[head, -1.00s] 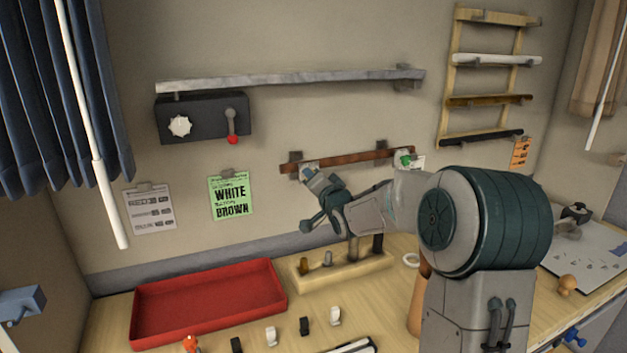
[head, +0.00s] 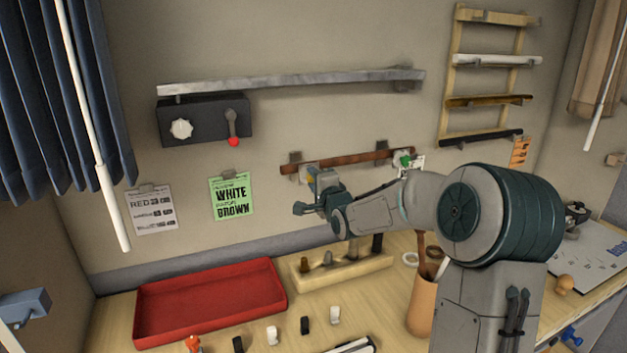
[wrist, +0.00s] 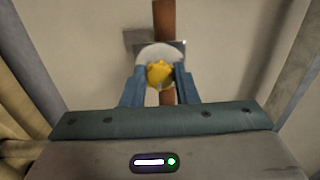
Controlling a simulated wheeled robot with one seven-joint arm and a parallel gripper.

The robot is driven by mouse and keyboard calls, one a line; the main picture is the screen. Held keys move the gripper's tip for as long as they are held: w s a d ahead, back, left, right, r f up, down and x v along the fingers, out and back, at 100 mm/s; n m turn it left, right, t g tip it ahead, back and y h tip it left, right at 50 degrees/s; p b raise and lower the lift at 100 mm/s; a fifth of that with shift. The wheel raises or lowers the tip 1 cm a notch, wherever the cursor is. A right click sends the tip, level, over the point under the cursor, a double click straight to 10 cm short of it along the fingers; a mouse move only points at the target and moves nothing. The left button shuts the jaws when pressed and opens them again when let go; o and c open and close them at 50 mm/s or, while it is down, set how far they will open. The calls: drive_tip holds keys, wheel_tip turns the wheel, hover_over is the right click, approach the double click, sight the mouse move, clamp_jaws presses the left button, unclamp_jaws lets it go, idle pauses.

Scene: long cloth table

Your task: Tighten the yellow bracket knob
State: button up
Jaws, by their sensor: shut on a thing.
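The yellow bracket knob (wrist: 159,74) sits on a pale round plate (wrist: 158,52) at the brown rail (wrist: 165,18) in the wrist view. My gripper (wrist: 159,82) has its two blue fingers on either side of the knob and is shut on it. In the head view my gripper (head: 314,180) is at the left part of the brown rail (head: 345,160) on the wall, and the knob is mostly hidden there. How tight the knob is cannot be told.
A green knob (head: 405,160) sits at the rail's right end. Above are a long grey rail (head: 300,79) and a dark box with a red-tipped lever (head: 232,130). Below stand a red tray (head: 140,318), a wooden block with pegs (head: 350,270) and a brown cup (head: 422,305).

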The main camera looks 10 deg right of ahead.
idle(0.4)
drive_tip(key=o, duration=1)
drive_tip(key=shift+s, duration=0.1)
drive_tip(key=s+d+b, duration=0.1)
drive_tip(key=s+d, duration=0.1)
drive_tip(key=s, duration=1.1)
drive_tip(key=shift+s+d, duration=0.2)
drive_tip(key=shift+d, duration=0.15)
drive_tip(key=s+a+f+n+g+h, duration=0.1)
drive_tip(key=s+f+n+g, duration=0.2)
drive_tip(key=s, duration=0.6)
drive_tip(key=s+a+f+n+g+h, duration=0.1)
drive_tip(key=s+f+n+g, duration=0.3)
drive_tip(key=s, duration=0.6)
drive_tip(key=s+a+f+n+g+h, duration=0.1)
drive_tip(key=s+f+n+g, duration=0.2)
drive_tip(key=s+n+g, duration=0.4)
drive_tip(key=s+n, duration=0.1)
drive_tip(key=s, duration=0.2)
drive_tip(key=shift+s+f, duration=0.25)
drive_tip(key=shift+f, duration=0.15)
